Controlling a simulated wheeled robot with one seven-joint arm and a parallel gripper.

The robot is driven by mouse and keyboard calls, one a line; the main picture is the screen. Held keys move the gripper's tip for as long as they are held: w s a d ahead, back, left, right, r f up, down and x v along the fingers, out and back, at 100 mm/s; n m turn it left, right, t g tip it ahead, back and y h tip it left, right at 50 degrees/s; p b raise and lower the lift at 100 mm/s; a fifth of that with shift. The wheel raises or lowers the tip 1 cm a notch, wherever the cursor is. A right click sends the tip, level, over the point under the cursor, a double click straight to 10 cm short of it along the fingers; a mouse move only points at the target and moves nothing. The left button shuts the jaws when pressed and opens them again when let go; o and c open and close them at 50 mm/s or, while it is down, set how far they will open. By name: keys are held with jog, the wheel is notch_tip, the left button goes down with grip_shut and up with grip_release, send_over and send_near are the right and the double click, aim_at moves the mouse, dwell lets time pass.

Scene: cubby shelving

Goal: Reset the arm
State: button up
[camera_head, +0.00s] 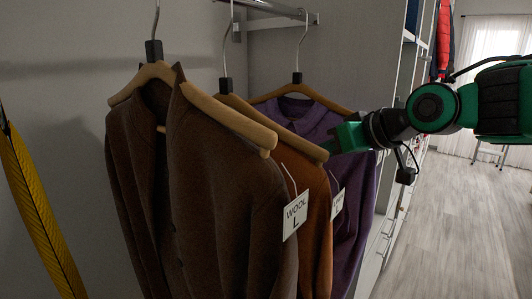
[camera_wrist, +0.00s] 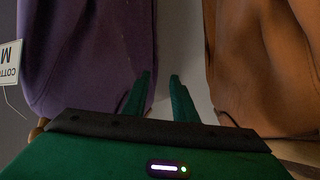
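My arm comes in from the right in the head view. My green gripper (camera_head: 345,138) is beside the hangers, between the orange-brown garment (camera_head: 318,205) and the purple shirt (camera_head: 350,215); its fingertips are partly hidden there. The purple shirt (camera_wrist: 85,55) is on the left there, close to the left finger, and the orange-brown garment (camera_wrist: 265,60) is on the right. I cannot tell whether either finger touches cloth.
A dark brown jacket (camera_head: 215,190) with a wool L tag hangs in front on a wooden hanger. A rail (camera_head: 265,8) runs above. A yellow garment (camera_head: 38,215) is at far left. Shelving (camera_head: 395,180) stands behind my gripper. Open wooden floor (camera_head: 455,220) lies to the right.

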jog(key=s+d+f+m+g+h, duration=0.25)
jog(key=s+d+f+h, duration=0.2)
jog(key=d+f, duration=0.5)
jog(key=s+d+f+m+g+h, duration=0.2)
jog(key=s+d+f+m+h, duration=0.15)
jog(key=s+d+f, duration=0.45)
jog(key=s+d+f+m+g, duration=0.2)
jog(key=s+d+m, duration=0.1)
jog(key=s+d, duration=0.3)
jog(key=s+d+f+m+g, duration=0.2)
jog(key=s+d, duration=0.4)
jog(key=s, duration=0.3)
jog(key=shift+s+d+f+m+g+y, duration=0.2)
jog(key=shift+f+m+g+y, duration=0.2)
jog(key=shift+m, duration=0.3)
jog(key=shift+w, duration=0.1)
jog(key=shift+w+f, duration=0.25)
jog(key=shift+w, duration=0.35)
